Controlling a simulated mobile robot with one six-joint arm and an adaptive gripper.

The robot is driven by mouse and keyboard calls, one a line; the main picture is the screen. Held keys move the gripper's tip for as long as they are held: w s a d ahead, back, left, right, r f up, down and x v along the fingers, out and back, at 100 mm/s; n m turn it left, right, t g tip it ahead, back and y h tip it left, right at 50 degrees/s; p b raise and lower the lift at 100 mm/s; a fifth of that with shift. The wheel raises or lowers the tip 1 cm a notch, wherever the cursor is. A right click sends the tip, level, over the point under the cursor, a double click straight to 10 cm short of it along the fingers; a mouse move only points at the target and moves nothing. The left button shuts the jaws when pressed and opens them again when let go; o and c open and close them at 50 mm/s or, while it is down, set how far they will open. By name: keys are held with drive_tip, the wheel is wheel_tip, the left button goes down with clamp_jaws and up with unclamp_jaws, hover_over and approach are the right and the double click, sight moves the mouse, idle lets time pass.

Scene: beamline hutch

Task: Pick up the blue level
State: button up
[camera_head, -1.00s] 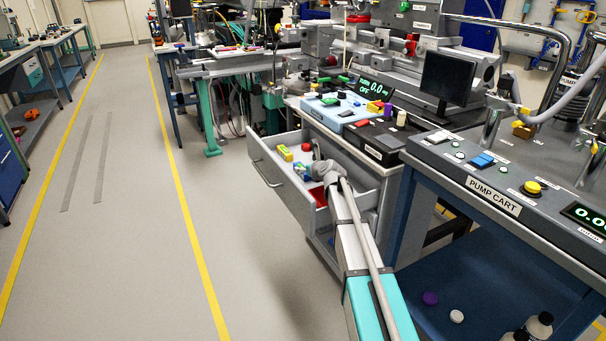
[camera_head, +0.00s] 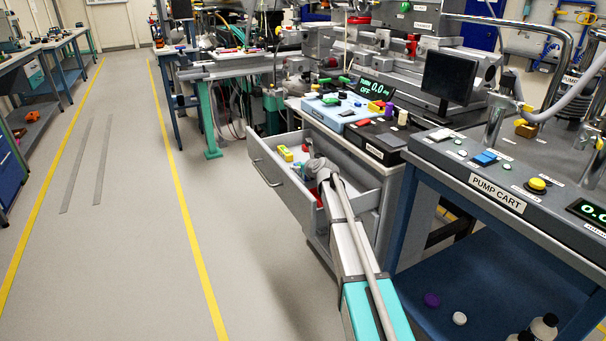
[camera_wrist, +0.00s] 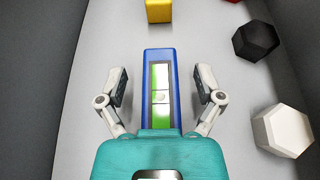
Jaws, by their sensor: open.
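The blue level (camera_wrist: 149,61) lies in the open drawer, seen in the wrist view as a long blue bar with a green vial window. My gripper (camera_wrist: 160,88) is open above it, one finger on each side, with gaps between the pads and the bar. The near end of the level is hidden behind my gripper's teal body. In the head view my arm reaches into the drawer (camera_head: 262,165), and my gripper (camera_head: 312,170) covers most of the level there.
A yellow block (camera_wrist: 159,10) lies beyond the level's far end. A black hexagonal piece (camera_wrist: 256,41) and a white hexagonal piece (camera_wrist: 283,131) lie to the right. A red item (camera_wrist: 264,5) sits at the top right. Dark drawer walls rise on both sides.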

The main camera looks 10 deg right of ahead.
idle(0.4)
clamp_jaws()
